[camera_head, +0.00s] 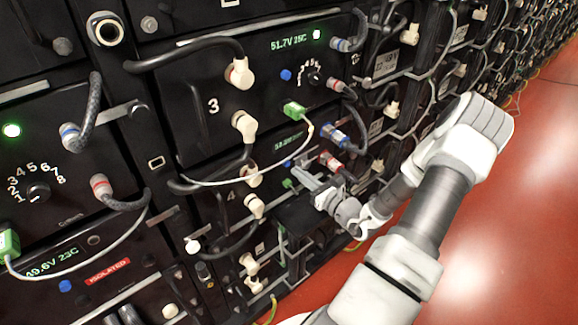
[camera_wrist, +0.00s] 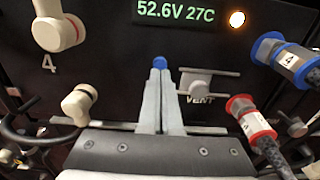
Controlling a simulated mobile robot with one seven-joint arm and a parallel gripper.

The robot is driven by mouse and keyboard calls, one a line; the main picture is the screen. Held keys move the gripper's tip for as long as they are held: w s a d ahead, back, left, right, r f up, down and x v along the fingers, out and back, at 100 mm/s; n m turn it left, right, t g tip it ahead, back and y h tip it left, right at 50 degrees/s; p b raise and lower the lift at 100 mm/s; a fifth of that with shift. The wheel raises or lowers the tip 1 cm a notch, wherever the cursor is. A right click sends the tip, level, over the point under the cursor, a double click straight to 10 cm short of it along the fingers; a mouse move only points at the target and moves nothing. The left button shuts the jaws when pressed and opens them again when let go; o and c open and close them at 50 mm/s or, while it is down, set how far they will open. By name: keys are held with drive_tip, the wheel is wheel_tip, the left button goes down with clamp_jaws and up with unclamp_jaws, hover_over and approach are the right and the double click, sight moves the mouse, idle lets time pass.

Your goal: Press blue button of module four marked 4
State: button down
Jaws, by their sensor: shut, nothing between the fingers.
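Module four (camera_wrist: 100,75) fills the wrist view. Its printed 4 is at the left, below a cream plug (camera_wrist: 58,33). Its display (camera_wrist: 177,11) reads 52.6V 27C. The blue button (camera_wrist: 159,62) shows just beyond the tips of my gripper (camera_wrist: 160,70), which partly cover it. The gripper is shut, with nothing between its fingers. I cannot tell whether the tips touch the button. In the head view, my gripper (camera_head: 303,176) is at the front of module four, below module three (camera_head: 190,120), and the blue button (camera_head: 289,164) shows small beside it.
Right of the button are the VENT handle (camera_wrist: 198,84), a blue-ringed connector (camera_wrist: 285,58) and a red-ringed connector (camera_wrist: 250,115) with cables. An amber light (camera_wrist: 236,19) glows above. A cream plug (camera_wrist: 79,104) is at lower left. The red floor (camera_head: 500,240) at right is clear.

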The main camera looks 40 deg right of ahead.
drive_tip(key=shift+w+a, duration=0.1)
drive_tip(key=shift+w, duration=1.4)
idle(0.3)
drive_tip(key=p, duration=0.1)
approach(288, 165)
drive_tip(key=shift+s, duration=0.15)
idle(0.8)
